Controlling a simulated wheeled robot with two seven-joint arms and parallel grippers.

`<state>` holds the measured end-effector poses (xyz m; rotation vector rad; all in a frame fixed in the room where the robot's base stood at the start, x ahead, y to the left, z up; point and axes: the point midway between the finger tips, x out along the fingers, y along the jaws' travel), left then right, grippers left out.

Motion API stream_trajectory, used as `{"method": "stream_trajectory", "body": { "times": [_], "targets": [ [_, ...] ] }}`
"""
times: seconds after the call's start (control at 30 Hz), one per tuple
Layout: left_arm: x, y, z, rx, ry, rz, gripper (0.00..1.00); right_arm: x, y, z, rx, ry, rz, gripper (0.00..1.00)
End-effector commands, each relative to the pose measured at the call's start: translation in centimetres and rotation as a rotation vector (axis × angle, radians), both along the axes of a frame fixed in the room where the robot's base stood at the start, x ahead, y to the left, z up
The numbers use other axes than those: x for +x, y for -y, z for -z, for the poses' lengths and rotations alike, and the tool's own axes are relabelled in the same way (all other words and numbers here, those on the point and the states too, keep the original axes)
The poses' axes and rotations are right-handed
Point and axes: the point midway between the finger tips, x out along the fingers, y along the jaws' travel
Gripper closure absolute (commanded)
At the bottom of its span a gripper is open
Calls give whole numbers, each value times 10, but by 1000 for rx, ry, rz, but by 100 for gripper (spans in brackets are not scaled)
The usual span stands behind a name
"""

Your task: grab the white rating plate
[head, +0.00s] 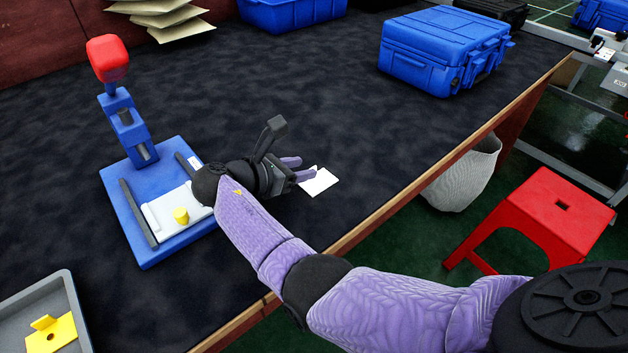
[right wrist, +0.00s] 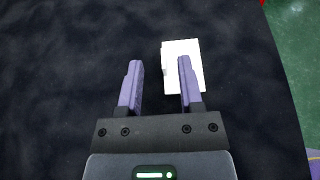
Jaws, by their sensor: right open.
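The white rating plate (head: 319,182) lies flat on the dark table near its front edge. My right gripper (head: 300,168) is open and empty, just left of the plate in the head view. In the right wrist view the gripper (right wrist: 160,75) has its two purple fingers apart. The right finger overlaps the plate (right wrist: 178,52) in the picture, and the left finger is over bare table. Whether a finger touches the plate cannot be told. My left gripper is not in view.
A blue fixture (head: 158,252) with a red-topped post stands left of the gripper. A grey tray (head: 70,290) with a yellow part is at the lower left. A blue case (head: 425,62) stands at the back right. A red stool (head: 545,205) is beyond the table's wooden edge.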

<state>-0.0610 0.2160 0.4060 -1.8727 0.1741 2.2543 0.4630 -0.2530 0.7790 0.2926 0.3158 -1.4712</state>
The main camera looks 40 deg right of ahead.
Motion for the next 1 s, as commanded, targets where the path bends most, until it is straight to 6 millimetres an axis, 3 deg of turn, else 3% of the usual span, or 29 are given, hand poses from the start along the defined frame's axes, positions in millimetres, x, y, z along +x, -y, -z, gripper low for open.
{"method": "stream_trajectory", "body": {
  "times": [0.03,0.17,0.4,0.63,1.0],
  "targets": [
    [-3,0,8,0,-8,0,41,-2,10,10,-1,-1,4,53],
    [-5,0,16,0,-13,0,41,0,28,16,0,-3,2,53],
    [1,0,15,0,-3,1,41,0,31,13,0,-1,1,53],
    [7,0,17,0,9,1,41,0,31,13,0,-1,1,100],
    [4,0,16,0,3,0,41,0,31,13,0,-1,1,100]
  ]
}}
